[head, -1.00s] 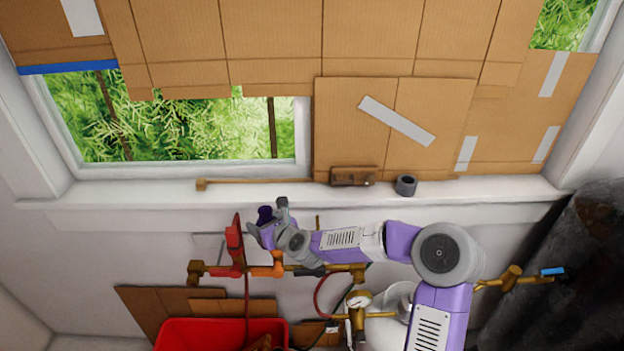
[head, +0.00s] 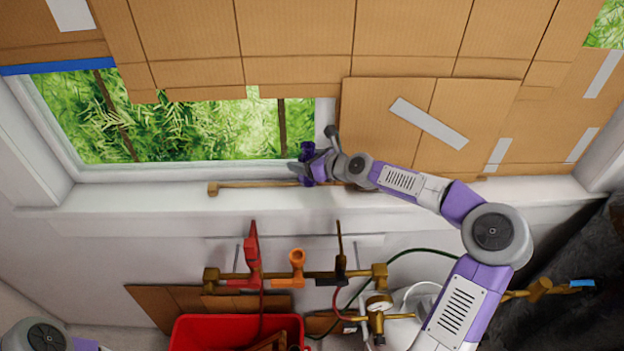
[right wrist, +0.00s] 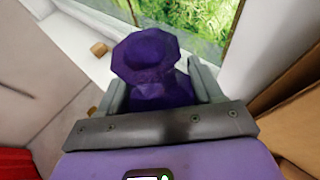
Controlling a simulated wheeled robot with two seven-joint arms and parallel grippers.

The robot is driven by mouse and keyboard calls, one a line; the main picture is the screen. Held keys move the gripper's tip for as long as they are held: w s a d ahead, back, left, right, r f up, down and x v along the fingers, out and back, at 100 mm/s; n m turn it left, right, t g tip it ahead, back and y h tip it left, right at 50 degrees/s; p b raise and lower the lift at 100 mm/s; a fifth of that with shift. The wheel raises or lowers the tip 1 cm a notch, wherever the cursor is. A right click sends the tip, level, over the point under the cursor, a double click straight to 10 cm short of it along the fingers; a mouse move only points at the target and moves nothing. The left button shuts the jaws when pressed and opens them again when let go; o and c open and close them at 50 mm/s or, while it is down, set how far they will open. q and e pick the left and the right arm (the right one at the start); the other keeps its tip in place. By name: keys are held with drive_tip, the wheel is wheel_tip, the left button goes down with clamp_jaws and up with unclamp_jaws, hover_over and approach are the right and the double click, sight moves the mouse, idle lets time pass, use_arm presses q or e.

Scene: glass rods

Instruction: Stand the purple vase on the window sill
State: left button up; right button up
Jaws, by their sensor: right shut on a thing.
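The purple vase (head: 307,152) is dark, with a wide faceted mouth that shows in the right wrist view (right wrist: 147,60). My right gripper (head: 312,164) is shut on it, with one finger on each side of the vase in the right wrist view. The white window sill (head: 120,202) runs below the window in the head view. The vase appears over the sill, in front of the lower window frame. Its base is hidden, so I cannot tell whether it touches the sill. My left gripper is out of view; only part of my left arm shows at the bottom left.
The sill's left part is clear. Below are a brass pipe with valves (head: 325,275) and a red bin (head: 190,330). Cardboard (head: 400,125) covers the right of the window.

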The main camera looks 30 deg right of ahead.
sight(305, 178)
wheel_tip(305, 178, down, 7)
drive_tip(key=shift+r, duration=0.15)
idle(0.4)
drive_tip(key=o, duration=1.3)
drive_tip(key=shift+c, duration=0.2)
drive_tip(key=v, duration=1.2)
drive_tip(key=shift+p, duration=0.4)
